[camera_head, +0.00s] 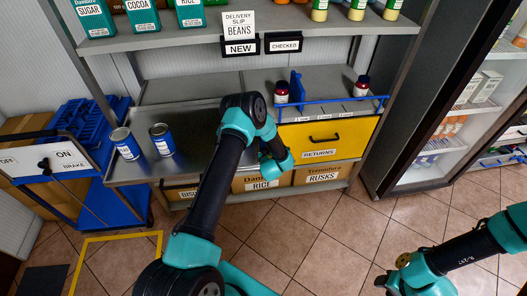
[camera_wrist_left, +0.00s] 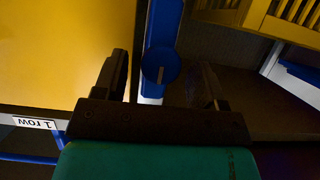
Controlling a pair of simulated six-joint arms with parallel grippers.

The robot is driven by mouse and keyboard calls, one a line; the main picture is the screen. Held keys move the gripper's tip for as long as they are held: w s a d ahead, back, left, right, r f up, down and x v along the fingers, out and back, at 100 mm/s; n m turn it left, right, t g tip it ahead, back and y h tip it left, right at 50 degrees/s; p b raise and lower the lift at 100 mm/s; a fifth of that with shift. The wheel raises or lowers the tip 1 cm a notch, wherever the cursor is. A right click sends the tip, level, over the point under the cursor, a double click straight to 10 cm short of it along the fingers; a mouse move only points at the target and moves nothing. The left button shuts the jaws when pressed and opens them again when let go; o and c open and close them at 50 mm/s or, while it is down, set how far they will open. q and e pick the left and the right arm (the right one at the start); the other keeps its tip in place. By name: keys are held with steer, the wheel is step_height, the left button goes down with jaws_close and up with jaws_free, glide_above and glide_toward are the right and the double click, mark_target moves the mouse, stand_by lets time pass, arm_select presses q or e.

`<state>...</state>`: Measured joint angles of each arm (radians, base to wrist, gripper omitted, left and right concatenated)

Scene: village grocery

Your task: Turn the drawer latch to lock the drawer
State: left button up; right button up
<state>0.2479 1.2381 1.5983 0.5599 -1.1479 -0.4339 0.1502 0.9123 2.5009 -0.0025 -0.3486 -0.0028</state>
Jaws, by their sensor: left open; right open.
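The yellow drawer (camera_head: 357,135) has a black handle and a RETURNS label in the head view. Its front fills the upper left of the left wrist view (camera_wrist_left: 60,50). A round blue latch knob (camera_wrist_left: 161,66) with a pale slot sits on a blue strip beside the drawer front. My left gripper (camera_wrist_left: 165,70) is open, with one dark finger on each side of the knob; contact is not clear. In the head view, my left arm reaches the drawer's left edge and hides the latch. My right gripper (camera_head: 386,283) is open and empty, low at the right, far from the drawer.
A blue rail (camera_head: 335,109) runs above the drawer. RICE and RUSKS boxes (camera_head: 322,175) sit below. Two blue cans (camera_head: 162,139) stand on a metal surface at left. The tiled floor before the drawer is clear.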

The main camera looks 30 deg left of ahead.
arm_select(q)
steer(key=shift+x, duration=0.8)
steer(key=shift+c, duration=0.3)
steer(key=c, duration=0.8)
steer(key=shift+c, duration=0.2)
